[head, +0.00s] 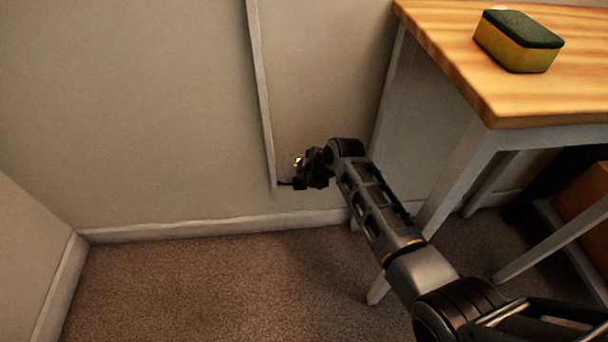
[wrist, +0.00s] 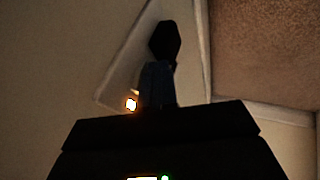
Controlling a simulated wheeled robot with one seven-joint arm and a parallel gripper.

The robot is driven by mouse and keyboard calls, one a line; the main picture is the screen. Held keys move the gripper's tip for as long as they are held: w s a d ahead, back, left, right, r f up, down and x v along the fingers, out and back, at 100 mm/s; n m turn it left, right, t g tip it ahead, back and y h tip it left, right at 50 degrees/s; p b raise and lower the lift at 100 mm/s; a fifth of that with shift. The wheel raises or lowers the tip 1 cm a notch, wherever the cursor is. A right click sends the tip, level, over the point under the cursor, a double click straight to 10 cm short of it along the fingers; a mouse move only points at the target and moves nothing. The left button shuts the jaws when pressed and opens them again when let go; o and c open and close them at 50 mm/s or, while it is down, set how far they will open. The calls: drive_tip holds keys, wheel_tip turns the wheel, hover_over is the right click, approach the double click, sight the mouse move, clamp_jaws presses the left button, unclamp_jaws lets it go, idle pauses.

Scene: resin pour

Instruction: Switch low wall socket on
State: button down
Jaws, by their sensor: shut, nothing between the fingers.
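The low wall socket shows in the wrist view as a pale plate (wrist: 124,78), tilted in the picture and partly hidden by my gripper. A small orange light (wrist: 131,104) glows at its edge, left of my fingers; the glow also shows in the head view (head: 298,161). A dark rounded shape (wrist: 165,42) stands in front of the plate; I cannot tell if it is a plug. My gripper (head: 302,178) is shut and empty, close against the wall at the socket. Its fingers show in the wrist view (wrist: 157,85). Contact and the switch itself are hidden.
A vertical conduit (head: 262,95) runs down the wall just left of the socket. A wooden-topped table (head: 450,50) with pale legs stands to the right, with a green and yellow sponge (head: 518,42) on top. Carpet (head: 200,285) at the left is clear.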

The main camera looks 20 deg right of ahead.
drive_tip(key=shift+w+r+p, duration=0.1)
drive_tip(key=shift+r+p, duration=0.6)
drive_tip(key=shift+r, duration=0.25)
drive_tip(key=shift+d+r, duration=0.1)
drive_tip(key=p+v, duration=0.3)
drive_tip(key=v, duration=0.4)
drive_tip(key=shift+s+p, duration=0.3)
drive_tip(key=shift+s, duration=0.05)
